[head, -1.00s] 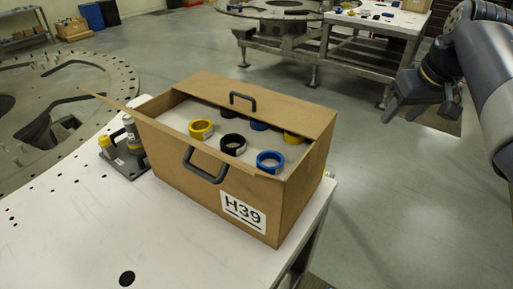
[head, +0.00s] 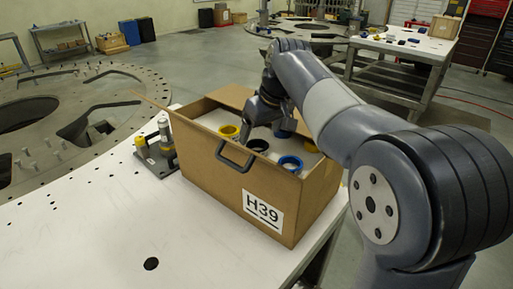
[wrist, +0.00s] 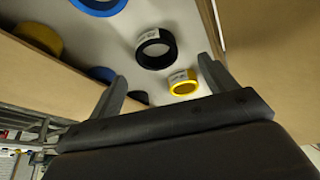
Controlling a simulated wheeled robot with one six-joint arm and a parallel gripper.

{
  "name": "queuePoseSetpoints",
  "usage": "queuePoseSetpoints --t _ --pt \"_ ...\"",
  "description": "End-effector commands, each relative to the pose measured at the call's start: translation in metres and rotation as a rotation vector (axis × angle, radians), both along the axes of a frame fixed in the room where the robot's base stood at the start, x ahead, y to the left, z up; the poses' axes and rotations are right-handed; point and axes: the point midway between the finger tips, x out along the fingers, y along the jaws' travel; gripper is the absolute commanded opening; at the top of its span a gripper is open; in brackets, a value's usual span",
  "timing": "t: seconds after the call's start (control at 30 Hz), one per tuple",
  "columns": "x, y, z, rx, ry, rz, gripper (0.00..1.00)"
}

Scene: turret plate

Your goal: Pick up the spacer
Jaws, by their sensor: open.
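Ring-shaped spacers in yellow, black and blue sit on a pale insert in an open cardboard box (head: 215,178) marked H39. In the head view I see a yellow ring (head: 229,131), a black ring (head: 258,145) and a blue ring (head: 290,163) in the near row. My gripper (head: 258,122) is at the box's opening, over the rings. In the wrist view my gripper (wrist: 162,84) is open and empty. The black ring (wrist: 156,48) and the yellow ring (wrist: 183,82) show between and beyond its fingers. My arm partly hides the far row.
The box has a handle (head: 235,157) on its near wall and raised flaps. It stands on a white table (head: 95,225) with holes. A grey fixture with a yellow part (head: 157,150) stands left of the box. The table's front left is clear.

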Motion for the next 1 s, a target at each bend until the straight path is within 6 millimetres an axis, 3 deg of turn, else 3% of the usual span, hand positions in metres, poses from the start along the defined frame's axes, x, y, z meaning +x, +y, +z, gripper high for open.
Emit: queuePoseSetpoints --t 0.4,0.7,1.0 --pt "0.019 0.009 -0.045 0.0 0.002 0.0 0.8" --pt "0.021 0.01 -0.05 0.0 0.0 0.0 0.8" --pt "0.021 0.01 -0.05 0.0 0.0 -0.001 0.55"
